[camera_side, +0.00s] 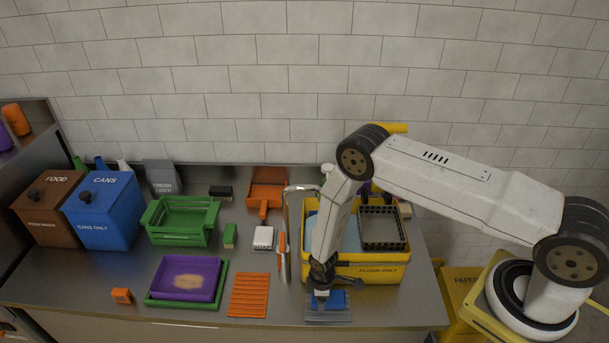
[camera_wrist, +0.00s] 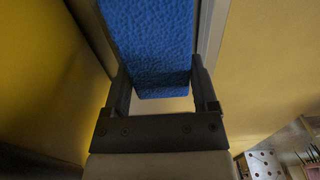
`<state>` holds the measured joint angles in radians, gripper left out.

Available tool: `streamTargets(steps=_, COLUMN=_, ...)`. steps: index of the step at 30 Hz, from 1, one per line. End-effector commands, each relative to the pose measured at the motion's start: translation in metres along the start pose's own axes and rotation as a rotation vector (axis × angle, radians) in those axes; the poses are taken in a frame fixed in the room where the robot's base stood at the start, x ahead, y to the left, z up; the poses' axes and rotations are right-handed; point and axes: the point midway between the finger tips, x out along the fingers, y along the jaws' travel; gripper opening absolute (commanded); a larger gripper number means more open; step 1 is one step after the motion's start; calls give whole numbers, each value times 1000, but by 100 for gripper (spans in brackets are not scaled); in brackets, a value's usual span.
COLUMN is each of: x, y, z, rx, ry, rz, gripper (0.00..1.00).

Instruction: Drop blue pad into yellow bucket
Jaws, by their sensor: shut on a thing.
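The blue pad (camera_side: 338,299) is at the front of the counter, low over a dark grey ribbed piece; I cannot tell whether it touches it. My gripper (camera_side: 322,293) points down in front of the yellow bucket and is shut on the pad. In the wrist view the textured blue pad (camera_wrist: 150,45) sits between the two fingers of my gripper (camera_wrist: 160,84). The yellow bucket (camera_side: 372,272), marked "FLOOR ONLY", stands just behind, with light blue inside and a dark grid basket (camera_side: 382,246) at its right. My arm hides part of the bucket.
A white soap block (camera_side: 263,238), an orange slatted mat (camera_side: 249,296) and a purple tray (camera_side: 205,286) lie left of my gripper. A green crate (camera_side: 152,235), a blue CANS bin (camera_side: 100,213) and a brown FOOD bin (camera_side: 46,214) stand farther left.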

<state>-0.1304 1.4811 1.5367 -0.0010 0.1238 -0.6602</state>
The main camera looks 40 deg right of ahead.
Motion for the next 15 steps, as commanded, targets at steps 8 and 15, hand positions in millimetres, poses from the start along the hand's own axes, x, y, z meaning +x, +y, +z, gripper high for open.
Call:
streamTargets(steps=8, x=-27, y=-2, z=3, rx=0, ry=0, rz=0, gripper=10)
streamTargets(steps=15, x=-52, y=-16, z=20, rx=0, ry=0, rz=0, gripper=10)
